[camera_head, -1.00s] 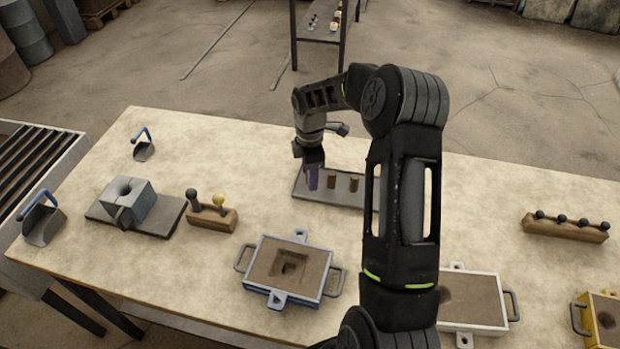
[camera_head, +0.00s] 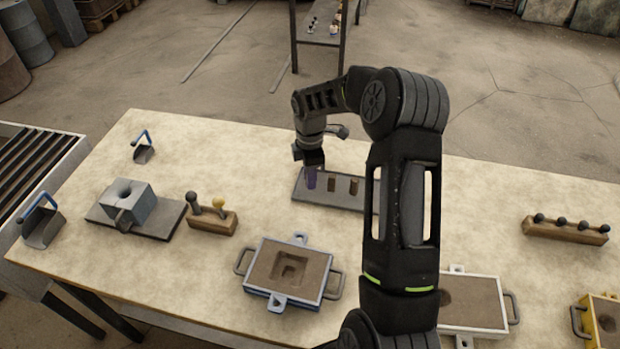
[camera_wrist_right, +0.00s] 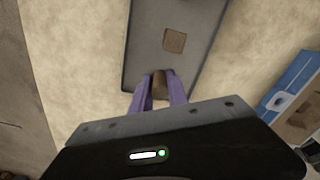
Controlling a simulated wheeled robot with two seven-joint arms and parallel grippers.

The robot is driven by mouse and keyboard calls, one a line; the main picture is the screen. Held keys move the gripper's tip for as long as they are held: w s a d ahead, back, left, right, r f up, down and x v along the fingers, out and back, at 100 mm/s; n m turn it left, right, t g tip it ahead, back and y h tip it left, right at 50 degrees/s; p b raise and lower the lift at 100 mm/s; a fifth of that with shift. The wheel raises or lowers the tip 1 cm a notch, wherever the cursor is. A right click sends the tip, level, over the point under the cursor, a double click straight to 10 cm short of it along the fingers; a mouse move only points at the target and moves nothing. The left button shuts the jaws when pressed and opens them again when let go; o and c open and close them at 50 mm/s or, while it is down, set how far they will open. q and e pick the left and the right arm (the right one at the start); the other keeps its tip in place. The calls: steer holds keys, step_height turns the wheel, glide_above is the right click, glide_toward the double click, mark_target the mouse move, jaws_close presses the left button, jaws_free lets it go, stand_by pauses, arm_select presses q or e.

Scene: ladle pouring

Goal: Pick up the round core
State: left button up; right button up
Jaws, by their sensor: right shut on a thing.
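My right gripper (camera_head: 311,178) is over the left end of a grey tray (camera_head: 345,198). Its purple fingers are shut on a brown core (camera_wrist_right: 160,84), which shows between them in the wrist view. The held core's full shape is hidden by the fingers. I cannot tell whether it still touches the tray. Two more brown cores, a nearer one (camera_head: 331,184) and one farther right (camera_head: 353,186), stand on the tray to the right of the gripper. One squarish core top (camera_wrist_right: 174,40) shows in the wrist view. My left gripper is not in view.
A blue-framed sand mould (camera_head: 288,270) lies in front. A grey block (camera_head: 128,200) on a plate and a wooden holder (camera_head: 212,220) with knobbed tools are at left. A knobbed wooden rack (camera_head: 566,230) is at right. My arm hides part of the tray.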

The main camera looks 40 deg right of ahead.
steer(key=shift+r, duration=0.1)
jaws_close()
step_height(320, 180, up, 10)
steer(key=p, duration=0.6)
stand_by(0.4)
